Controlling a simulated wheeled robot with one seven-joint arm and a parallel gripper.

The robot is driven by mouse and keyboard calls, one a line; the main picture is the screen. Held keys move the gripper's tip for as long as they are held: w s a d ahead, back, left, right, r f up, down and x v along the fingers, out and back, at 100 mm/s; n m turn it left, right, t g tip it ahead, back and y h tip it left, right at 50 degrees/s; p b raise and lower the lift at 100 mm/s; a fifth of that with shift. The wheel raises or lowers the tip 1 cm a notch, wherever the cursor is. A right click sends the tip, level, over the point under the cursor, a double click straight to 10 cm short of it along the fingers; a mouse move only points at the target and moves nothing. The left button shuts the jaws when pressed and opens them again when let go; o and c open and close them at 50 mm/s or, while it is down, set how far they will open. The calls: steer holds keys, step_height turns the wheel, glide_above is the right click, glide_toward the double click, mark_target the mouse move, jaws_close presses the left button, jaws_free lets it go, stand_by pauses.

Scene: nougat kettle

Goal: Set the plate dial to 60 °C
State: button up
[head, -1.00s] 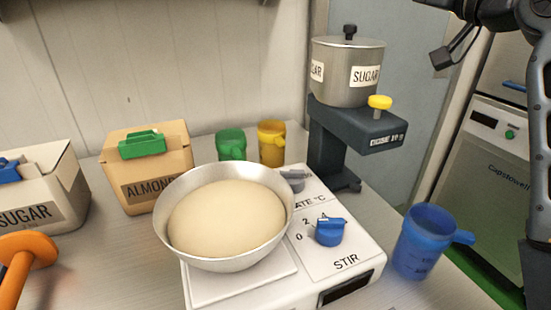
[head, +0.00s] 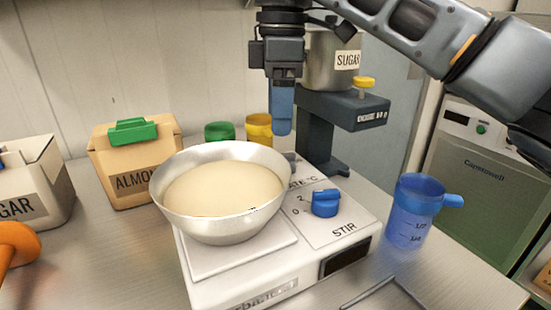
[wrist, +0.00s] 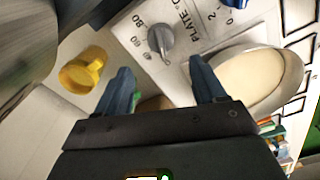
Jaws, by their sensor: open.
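The white hot plate unit (head: 215,288) stands on the table with a metal bowl (head: 185,222) of pale mass on it. The grey plate dial (wrist: 161,38) shows in the wrist view beside the printed numbers 60 and 80 and the word PLATE. I cannot read its exact setting. My gripper (head: 282,115) points down above the back of the unit. In the wrist view its two blue fingers (wrist: 162,88) are apart and empty, and the dial lies beyond them, untouched.
The blue stir knob (head: 325,203) sits at the front of the panel. A blue jug (head: 412,215) stands right of the unit. A sugar dispenser (head: 345,110), a yellow jug (head: 258,128), a green jug (head: 219,131) and an almond box (head: 122,185) stand behind and left.

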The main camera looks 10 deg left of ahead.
mark_target(281, 154)
steer(key=shift+d+f, duration=0.25)
steer(key=shift+f, duration=0.05)
step_height(281, 154, down, 7)
steer(key=shift+s+a+f+b, duration=0.1)
steer(key=shift+f+b, duration=0.1)
steer(key=shift+b, duration=0.15)
steer(key=shift+c, duration=0.2)
steer(key=c, duration=1)
